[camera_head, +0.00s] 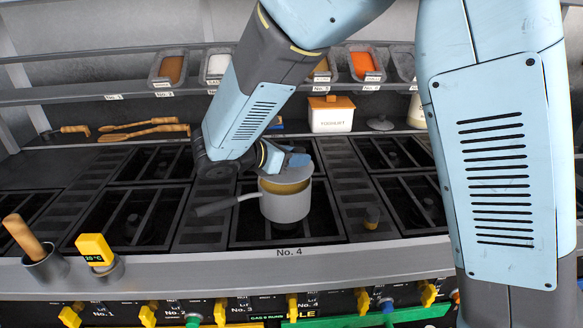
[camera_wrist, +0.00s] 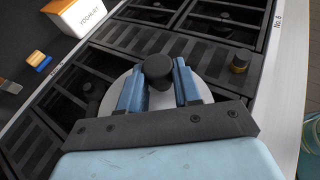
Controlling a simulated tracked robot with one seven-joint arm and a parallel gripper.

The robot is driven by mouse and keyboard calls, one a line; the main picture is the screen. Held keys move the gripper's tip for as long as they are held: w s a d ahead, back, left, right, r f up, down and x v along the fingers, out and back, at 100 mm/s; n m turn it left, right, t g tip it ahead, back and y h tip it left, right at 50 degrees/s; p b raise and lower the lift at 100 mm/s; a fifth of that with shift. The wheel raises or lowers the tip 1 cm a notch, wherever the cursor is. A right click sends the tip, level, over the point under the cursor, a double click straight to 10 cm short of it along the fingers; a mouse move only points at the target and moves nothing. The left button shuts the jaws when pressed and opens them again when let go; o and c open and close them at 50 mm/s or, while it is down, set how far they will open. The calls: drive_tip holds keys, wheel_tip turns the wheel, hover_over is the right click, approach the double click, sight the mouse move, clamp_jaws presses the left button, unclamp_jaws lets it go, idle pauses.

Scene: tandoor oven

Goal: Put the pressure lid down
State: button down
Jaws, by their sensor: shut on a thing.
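My gripper (camera_head: 287,160) is shut on the black knob (camera_wrist: 158,71) of the round grey pressure lid (camera_head: 288,180). In the wrist view the blue fingers (camera_wrist: 159,85) stand on either side of the knob, and the lid's pale disc (camera_wrist: 121,84) shows around them. The lid is over a grey pot (camera_head: 287,207) with a handle to the left, on burner No. 4. A yellowish band shows between the lid and the pot's front rim, so the lid looks a little above the rim. The far side of the rim is hidden.
Burner grates (camera_head: 132,217) lie on both sides of the pot. A small dark knob-like piece (camera_head: 372,217) stands to its right. A white yoghurt box (camera_head: 331,115) is behind. Cups with a wooden-handled tool (camera_head: 45,265) and a yellow thermometer (camera_head: 97,253) are at the front left.

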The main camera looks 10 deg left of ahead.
drive_tip(key=shift+w+a+f, duration=0.1)
drive_tip(key=shift+f, duration=1.55)
drive_tip(key=c, duration=0.8)
unclamp_jaws()
drive_tip(key=shift+f, duration=0.1)
drive_tip(key=v, duration=1.2)
